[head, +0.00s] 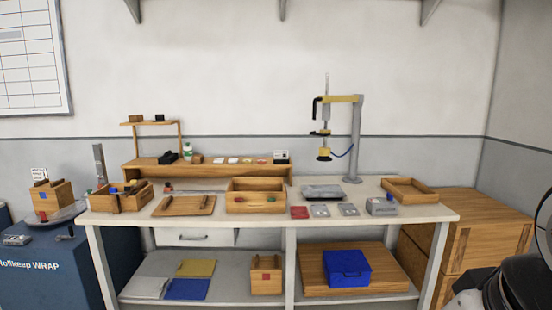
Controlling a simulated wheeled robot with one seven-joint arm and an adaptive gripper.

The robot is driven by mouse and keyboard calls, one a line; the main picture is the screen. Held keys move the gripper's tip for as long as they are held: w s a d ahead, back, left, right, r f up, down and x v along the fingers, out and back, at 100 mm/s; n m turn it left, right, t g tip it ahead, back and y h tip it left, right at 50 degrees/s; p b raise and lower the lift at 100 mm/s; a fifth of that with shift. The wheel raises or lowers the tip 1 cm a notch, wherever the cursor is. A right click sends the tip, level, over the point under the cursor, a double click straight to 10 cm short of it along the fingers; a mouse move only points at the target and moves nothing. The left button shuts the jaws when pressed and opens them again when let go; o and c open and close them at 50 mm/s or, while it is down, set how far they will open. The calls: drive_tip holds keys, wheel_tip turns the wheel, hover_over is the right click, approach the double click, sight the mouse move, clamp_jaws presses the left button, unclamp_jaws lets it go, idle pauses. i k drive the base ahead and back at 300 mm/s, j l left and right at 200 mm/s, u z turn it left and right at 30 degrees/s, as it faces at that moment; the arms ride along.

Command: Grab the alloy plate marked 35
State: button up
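Two small grey plates lie flat near the front edge of the workbench, right of centre: a left grey plate (320,210) and a right grey plate (348,210). A red plate (299,212) lies just left of them. The grey plates carry faint marks, too small to read, so I cannot tell which one is marked 35. A larger grey block (381,206) stands to their right. My gripper's fingers do not show; only dark and white parts, probably of my arm, appear at the lower right edge.
The workbench (440,213) spans the middle. Behind the plates are a grey flat item (322,191) and a press stand (355,140). A wooden box (256,204) stands left, an empty wooden tray (408,190) right. Wooden crates (485,235) stand on the floor at right.

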sight(347, 209)
drive_tip(key=i+l, duration=0.2)
drive_tip(key=i, duration=0.2)
drive_tip(key=i+l, duration=0.2)
drive_tip(key=i, duration=0.25)
drive_tip(key=i+l, duration=0.2)
drive_tip(key=i, duration=0.2)
drive_tip(key=i+l, duration=0.2)
drive_tip(key=i, duration=0.25)
